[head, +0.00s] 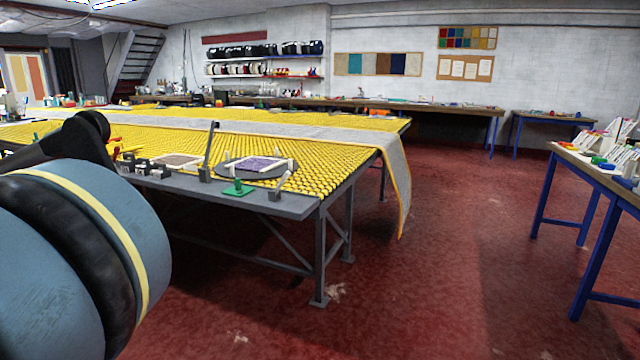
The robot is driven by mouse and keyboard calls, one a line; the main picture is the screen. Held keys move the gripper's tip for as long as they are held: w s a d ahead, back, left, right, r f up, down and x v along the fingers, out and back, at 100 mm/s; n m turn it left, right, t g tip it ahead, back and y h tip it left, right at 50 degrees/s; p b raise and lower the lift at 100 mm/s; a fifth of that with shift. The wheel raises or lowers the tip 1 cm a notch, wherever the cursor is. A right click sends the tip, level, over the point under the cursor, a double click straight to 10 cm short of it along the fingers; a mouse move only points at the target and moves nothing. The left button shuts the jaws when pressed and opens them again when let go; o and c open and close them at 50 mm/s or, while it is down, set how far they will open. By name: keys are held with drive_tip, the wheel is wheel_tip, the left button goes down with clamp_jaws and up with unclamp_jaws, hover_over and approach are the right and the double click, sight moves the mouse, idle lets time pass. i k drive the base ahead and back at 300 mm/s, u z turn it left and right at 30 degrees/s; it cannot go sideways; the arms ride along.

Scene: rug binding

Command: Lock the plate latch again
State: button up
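A round dark plate (232,171) with a purple patch (262,163) and pale strips on it lies near the front edge of the yellow-topped table (330,172). A dark upright lever (209,152) stands on a small block at the plate's left. A short pale, tilted lever (283,182) sits on a dark block at the table's front edge, right of the plate. I cannot tell which of these is the plate latch, or whether it is locked. My blue-grey and black arm fills the left side. I cannot make out my gripper's fingers.
A green piece (238,188) stands at the table's front edge. Several dark blocks (147,168) sit to its left. A grey strip with a yellow edge (398,180) hangs over the table's right end. A blue-legged bench (600,176) stands at right. The red floor between is clear.

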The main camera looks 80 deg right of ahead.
sight(287, 173)
drive_tip(key=z, duration=3.1)
drive_tip(key=i, duration=1)
drive_tip(key=u, duration=0.45)
drive_tip(key=k, duration=0.65)
